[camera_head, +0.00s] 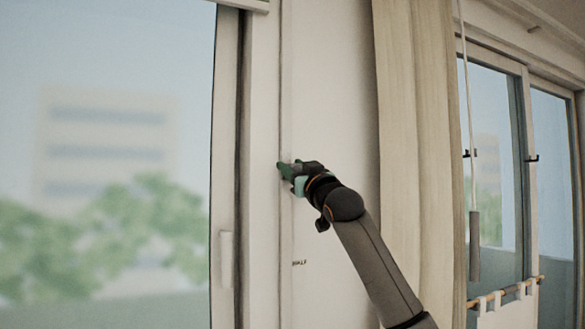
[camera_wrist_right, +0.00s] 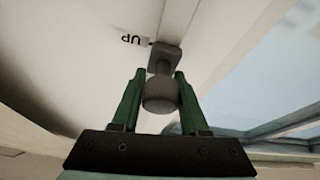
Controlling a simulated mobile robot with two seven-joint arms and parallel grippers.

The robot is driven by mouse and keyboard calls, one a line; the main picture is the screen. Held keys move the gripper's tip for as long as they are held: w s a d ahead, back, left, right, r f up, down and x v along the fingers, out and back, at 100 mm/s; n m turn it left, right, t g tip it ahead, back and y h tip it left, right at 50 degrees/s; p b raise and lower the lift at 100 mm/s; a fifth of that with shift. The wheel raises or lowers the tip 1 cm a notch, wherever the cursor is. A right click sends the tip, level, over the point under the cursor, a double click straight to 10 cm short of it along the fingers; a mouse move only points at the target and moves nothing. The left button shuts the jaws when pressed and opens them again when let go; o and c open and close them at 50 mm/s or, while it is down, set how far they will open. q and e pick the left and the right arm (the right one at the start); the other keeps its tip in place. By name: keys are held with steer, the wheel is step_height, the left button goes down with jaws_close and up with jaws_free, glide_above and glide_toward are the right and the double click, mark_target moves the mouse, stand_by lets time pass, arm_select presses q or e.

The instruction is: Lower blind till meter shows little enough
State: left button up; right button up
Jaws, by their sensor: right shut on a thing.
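In the head view my right gripper (camera_head: 285,168) is at the pale wall strip beside the large left window. In the right wrist view its green fingers (camera_wrist_right: 159,78) are on either side of a grey round knob (camera_wrist_right: 160,97) and shut on it. The knob sits on a grey bracket against a pale panel, next to a label reading "UP" (camera_wrist_right: 133,40). A "HALF" label (camera_head: 299,262) is lower on the same strip in the head view. A white rail end (camera_head: 245,4) shows at the top; I cannot tell if it belongs to the blind. No meter is visible. My left gripper is not in view.
The large window (camera_head: 110,120) fills the left, with a pale frame. A beige curtain (camera_head: 415,150) hangs right of the strip. Further right are smaller windows, a hanging rod with a grey grip (camera_head: 475,245) and a low wooden bar (camera_head: 505,291).

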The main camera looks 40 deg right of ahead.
jaws_close()
stand_by(0.8)
